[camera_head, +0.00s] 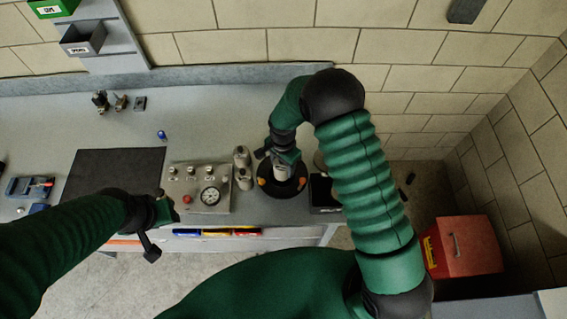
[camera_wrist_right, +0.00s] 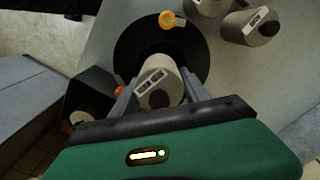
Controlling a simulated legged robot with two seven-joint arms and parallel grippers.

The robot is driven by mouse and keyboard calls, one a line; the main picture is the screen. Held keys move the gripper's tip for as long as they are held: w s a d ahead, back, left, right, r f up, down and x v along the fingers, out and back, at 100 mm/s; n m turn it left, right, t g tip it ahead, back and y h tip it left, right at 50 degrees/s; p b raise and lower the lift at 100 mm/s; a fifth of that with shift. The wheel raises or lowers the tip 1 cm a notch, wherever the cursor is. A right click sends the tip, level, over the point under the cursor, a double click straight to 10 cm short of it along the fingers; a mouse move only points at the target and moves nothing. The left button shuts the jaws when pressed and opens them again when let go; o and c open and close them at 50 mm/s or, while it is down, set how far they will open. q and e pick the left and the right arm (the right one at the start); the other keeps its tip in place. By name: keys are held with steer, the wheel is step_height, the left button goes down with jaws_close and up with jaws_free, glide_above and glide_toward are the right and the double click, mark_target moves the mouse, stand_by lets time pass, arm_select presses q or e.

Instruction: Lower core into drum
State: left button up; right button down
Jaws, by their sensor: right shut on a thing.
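A light grey core (camera_wrist_right: 158,80) with a dark end is held between the fingers of my right gripper (camera_wrist_right: 157,92). In the head view the core (camera_head: 281,173) stands over the round black drum (camera_head: 268,188), which has orange knobs at its rim. In the wrist view the drum (camera_wrist_right: 130,50) lies beyond the core, which covers part of it. I cannot tell whether the core's lower end is inside the drum or above it. My left gripper (camera_head: 156,228) is open and empty in front of the gauge panel.
A gauge panel (camera_head: 200,188) and spare grey cylinders (camera_head: 242,168) stand left of the drum. A black bin (camera_head: 323,194) is close on its right. A dark mat (camera_head: 114,175) lies farther left. A red box (camera_head: 465,245) stands at the far right.

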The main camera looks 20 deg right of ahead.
steer(key=shift+w+a+f, duration=0.1)
steer(key=shift+a, duration=0.2)
steer(key=shift+w, duration=0.1)
steer(key=shift+d, duration=0.15)
steer(key=shift+s+d+f, duration=0.1)
steer(key=shift+s+f, duration=0.1)
arm_select(q)
steer(key=shift+w+a+f+b, duration=0.15)
steer(key=shift+w+f+b, duration=0.2)
steer(key=shift+f+b, duration=0.25)
arm_select(e)
steer(key=shift+w+a+f, duration=0.15)
steer(key=shift+a+f, duration=0.05)
steer(key=shift+f, duration=0.35)
arm_select(q)
steer(key=shift+s, duration=0.1)
arm_select(e)
steer(key=shift+d, duration=0.15)
steer(key=shift+w+d, duration=0.1)
steer(key=shift+d, duration=0.15)
arm_select(q)
steer(key=shift+f, duration=0.15)
